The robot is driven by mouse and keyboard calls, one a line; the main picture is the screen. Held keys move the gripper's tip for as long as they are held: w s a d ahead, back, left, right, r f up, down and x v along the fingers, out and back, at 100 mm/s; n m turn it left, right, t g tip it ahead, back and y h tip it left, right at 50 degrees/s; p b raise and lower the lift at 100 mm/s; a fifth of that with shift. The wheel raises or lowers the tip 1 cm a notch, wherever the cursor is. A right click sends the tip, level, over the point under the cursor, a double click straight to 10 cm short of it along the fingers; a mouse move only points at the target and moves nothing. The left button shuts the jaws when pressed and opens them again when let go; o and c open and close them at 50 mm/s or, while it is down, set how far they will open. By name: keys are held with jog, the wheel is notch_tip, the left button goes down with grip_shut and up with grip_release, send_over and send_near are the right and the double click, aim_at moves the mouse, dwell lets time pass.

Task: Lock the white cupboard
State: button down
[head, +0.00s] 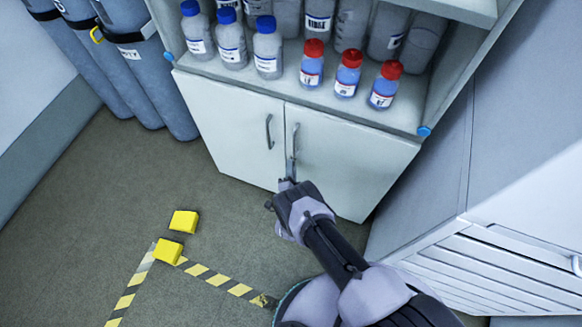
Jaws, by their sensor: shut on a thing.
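The white cupboard (225,148) is the closed lower part of a shelf unit. Its two doors are shut and meet at a middle seam. Each door has a vertical metal handle near the seam: the left door's handle (269,131) and the right door's handle (296,137). My gripper (287,182) is just below the right handle, close to the door front. It is shut on a small grey metal piece (291,168) by the seam. The piece is too small and partly covered to tell whether it is a key or part of the lock.
Blue-capped bottles (231,40) and red-capped bottles (348,73) stand on the open shelf above. Grey cylinders (152,80) stand at the left. A grey slatted cabinet (490,262) is close on the right. Yellow blocks (184,222) and striped tape (215,279) are on otherwise open floor.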

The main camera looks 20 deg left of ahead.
jog(key=shift+f+m+t+y+b, duration=0.15)
jog(key=shift+m+t+y+b, duration=0.25)
jog(key=shift+m+b, duration=0.65)
jog(key=shift+f+m+t+y+b, duration=0.15)
jog(key=shift+m+t+b, duration=0.35)
jog(key=shift+m+b, duration=0.5)
jog(key=shift+r+m, duration=0.1)
jog(key=shift+m, duration=0.25)
jog(key=c, duration=1.5)
grip_release()
jog(key=shift+d, duration=0.2)
